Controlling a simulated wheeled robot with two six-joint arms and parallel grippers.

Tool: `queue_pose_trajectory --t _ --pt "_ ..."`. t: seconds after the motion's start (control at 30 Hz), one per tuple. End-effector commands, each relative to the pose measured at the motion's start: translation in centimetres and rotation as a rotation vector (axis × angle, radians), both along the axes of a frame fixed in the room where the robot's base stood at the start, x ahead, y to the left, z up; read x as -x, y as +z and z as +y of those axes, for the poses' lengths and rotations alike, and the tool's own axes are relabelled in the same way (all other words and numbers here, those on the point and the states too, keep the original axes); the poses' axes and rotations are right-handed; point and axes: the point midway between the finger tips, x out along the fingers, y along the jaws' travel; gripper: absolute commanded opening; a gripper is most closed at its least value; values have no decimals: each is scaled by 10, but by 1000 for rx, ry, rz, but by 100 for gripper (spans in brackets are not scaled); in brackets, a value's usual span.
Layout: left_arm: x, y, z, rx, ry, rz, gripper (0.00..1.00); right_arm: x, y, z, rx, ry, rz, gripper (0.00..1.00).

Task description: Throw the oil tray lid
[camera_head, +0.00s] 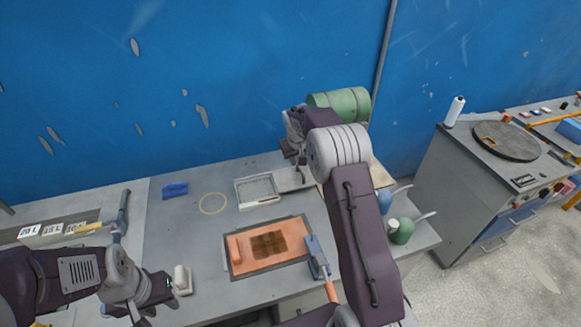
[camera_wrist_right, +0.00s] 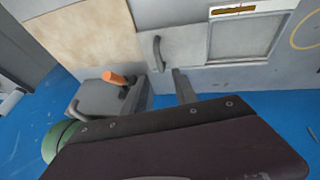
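The oil tray lid, seemingly the flat grey plate (camera_head: 293,179) right of a pale-framed shallow tray (camera_head: 257,191), lies on the bench. In the right wrist view the plate (camera_wrist_right: 183,42) has a dark curved handle (camera_wrist_right: 158,53), beside the tray (camera_wrist_right: 245,38). My right gripper (camera_head: 293,155) is over the plate's far side, partly hidden by its arm. In the wrist view its fingers (camera_wrist_right: 160,92) look apart, with the handle just beyond them and nothing between. My left gripper (camera_head: 168,288) is low at the left, near a pale block; its finger gap is unclear.
An orange mould panel (camera_head: 268,247) lies mid-bench, with a blue-bladed tool (camera_head: 316,258) at its right edge. A blue item (camera_head: 175,190) and yellow ring (camera_head: 212,203) lie left. A grey cabinet (camera_head: 475,180) stands right.

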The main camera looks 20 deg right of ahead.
Motion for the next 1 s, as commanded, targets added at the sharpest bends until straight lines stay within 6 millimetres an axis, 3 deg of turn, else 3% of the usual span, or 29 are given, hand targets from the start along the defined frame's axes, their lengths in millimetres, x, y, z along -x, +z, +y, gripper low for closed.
queue_pose_trajectory --t 0.17,0.5,0.87,1.0 --pt "0 4 0 0 0 0 36 -5 -11 -3 0 -1 1 34" --pt "0 16 0 0 0 0 36 -29 -70 -15 -1 1 -1 34" --pt "0 16 0 0 0 0 36 -34 -81 -18 -1 1 -3 34" --pt "0 16 0 0 0 0 36 -34 -81 -18 -1 0 -3 1"
